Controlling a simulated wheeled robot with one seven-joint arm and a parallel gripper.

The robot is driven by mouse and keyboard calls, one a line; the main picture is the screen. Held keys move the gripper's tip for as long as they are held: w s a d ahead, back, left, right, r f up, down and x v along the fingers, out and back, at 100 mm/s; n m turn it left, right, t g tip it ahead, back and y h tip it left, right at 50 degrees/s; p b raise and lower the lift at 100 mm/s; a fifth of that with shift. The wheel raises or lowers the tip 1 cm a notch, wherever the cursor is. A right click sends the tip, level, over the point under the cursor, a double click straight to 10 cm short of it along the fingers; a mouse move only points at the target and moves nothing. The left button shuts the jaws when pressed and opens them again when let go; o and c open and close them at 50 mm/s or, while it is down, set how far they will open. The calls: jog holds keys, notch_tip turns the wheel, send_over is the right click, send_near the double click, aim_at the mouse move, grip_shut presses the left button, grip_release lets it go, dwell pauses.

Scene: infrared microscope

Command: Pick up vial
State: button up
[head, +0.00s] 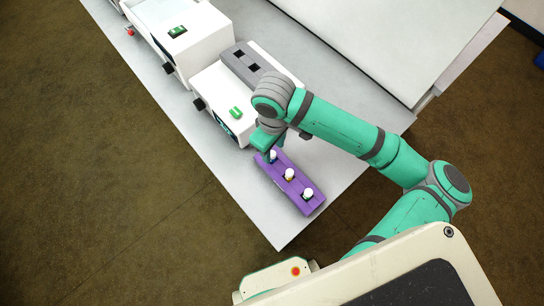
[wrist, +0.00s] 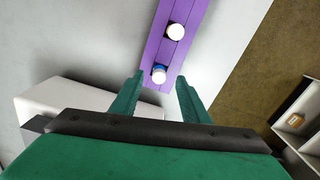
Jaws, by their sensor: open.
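A purple rack (head: 300,191) lies on the bench near its front corner and holds three white-capped vials in a row. The vial at the rack's far end (head: 273,155) is closest to my gripper (head: 268,150). The middle vial (head: 289,174) and the near-end vial (head: 308,193) stand clear of it. In the wrist view, the open green fingers of my gripper (wrist: 157,90) reach toward the closest vial (wrist: 159,73), which has a blue band under its cap. It shows between the fingertips, nearer the left one. A second vial (wrist: 176,32) is further along the rack (wrist: 167,50).
White instruments (head: 217,97) stand on the grey bench (head: 335,158), just beyond the rack. A grey block with two dark square holes (head: 246,62) lies behind them. The bench edge and the brown floor (head: 150,220) are close to the rack's left side.

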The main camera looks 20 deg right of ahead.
aim_at(272, 153)
jog(key=shift+w+f, duration=0.15)
jog(key=shift+f, duration=1.1)
jog(key=shift+w+f, duration=0.15)
jog(key=shift+f, duration=1.1)
grip_shut()
